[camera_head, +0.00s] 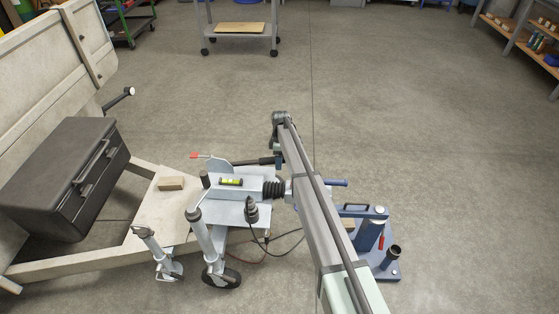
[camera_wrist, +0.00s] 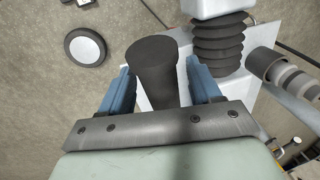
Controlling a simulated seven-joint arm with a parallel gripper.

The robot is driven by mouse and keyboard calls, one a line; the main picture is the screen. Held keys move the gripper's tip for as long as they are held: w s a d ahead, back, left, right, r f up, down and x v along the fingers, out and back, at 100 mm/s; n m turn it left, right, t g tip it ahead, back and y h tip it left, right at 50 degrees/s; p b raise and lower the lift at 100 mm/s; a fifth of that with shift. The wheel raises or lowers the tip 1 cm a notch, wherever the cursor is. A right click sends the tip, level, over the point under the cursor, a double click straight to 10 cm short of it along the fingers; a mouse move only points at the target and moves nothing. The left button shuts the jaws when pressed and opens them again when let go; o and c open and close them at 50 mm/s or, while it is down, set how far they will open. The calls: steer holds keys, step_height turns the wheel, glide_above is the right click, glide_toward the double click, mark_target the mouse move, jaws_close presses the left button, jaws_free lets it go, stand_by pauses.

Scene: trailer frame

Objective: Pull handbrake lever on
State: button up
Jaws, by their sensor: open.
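The handbrake lever (camera_head: 250,162) is a dark bar lying nearly level above the grey coupling, its thick black grip pointing right. My gripper (camera_head: 277,156) is at that grip end, partly hidden by my arm in the head view. In the wrist view, the black grip (camera_wrist: 155,68) stands between the two blue fingers of my gripper (camera_wrist: 158,78). The fingers are open, with a visible gap between the grip and the right finger; contact on the left side is hard to tell.
Black bellows (camera_wrist: 219,42) sit close right of the fingers. A yellow level (camera_head: 231,182) lies on the coupling. A jockey wheel (camera_head: 222,277) and a black toolbox (camera_head: 68,178) are left of my arm. A blue stand (camera_head: 372,235) is right.

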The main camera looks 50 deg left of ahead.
steer(key=shift+c, duration=0.2)
jaws_close()
stand_by(0.3)
